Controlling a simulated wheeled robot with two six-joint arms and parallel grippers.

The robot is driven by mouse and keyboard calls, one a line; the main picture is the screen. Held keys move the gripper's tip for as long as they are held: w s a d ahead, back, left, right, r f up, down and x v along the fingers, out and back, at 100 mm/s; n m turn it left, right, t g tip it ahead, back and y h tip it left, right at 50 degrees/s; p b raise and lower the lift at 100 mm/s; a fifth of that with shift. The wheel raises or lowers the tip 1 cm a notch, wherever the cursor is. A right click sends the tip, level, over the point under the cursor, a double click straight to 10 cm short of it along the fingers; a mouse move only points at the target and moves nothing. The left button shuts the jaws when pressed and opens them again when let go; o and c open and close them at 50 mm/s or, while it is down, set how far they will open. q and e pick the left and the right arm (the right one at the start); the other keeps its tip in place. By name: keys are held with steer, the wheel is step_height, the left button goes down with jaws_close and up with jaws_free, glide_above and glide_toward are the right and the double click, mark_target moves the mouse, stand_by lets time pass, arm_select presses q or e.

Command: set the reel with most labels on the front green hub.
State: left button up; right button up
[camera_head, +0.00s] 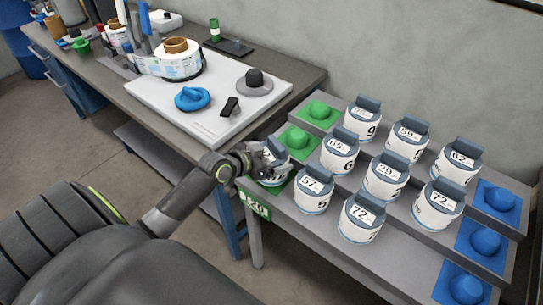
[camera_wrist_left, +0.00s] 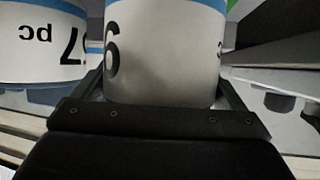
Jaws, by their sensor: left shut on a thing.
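My left gripper (camera_head: 262,161) is shut on a white reel (camera_head: 272,176) with a blue-grey top, which is upright at the front green hub. The hub is hidden beneath it, so I cannot tell whether the reel is fully down. In the left wrist view the held reel (camera_wrist_left: 165,50) shows a large digit between the fingers; its label count is not readable. The middle green hub (camera_head: 298,140) and the back green hub (camera_head: 320,110) are empty. Other reels include one marked 57 (camera_head: 312,192) and one marked 72 (camera_head: 362,218). My right gripper is not in view.
Several labelled reels stand on the stepped rack, close to the held one. Blue hubs (camera_head: 485,240) at the right end are empty. A green sign (camera_head: 255,206) is on the rack's front left. The workbench holds a white labeller (camera_head: 215,105).

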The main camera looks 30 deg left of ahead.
arm_select(q)
steer(key=shift+f, duration=0.3)
steer(key=o, duration=0.8)
steer(key=shift+c, duration=0.2)
steer(key=shift+s+r, duration=0.1)
steer(key=shift+s+a+r+p, duration=0.15)
steer(key=shift+s+r+p, duration=0.15)
steer(key=shift+s, duration=0.25)
steer(key=shift+p+v, duration=1.1)
steer(key=shift+v, duration=0.9)
steer(key=p+v, duration=0.2)
steer(key=v, duration=0.3)
steer(key=shift+s+r, duration=0.1)
steer(key=shift+s, duration=0.15)
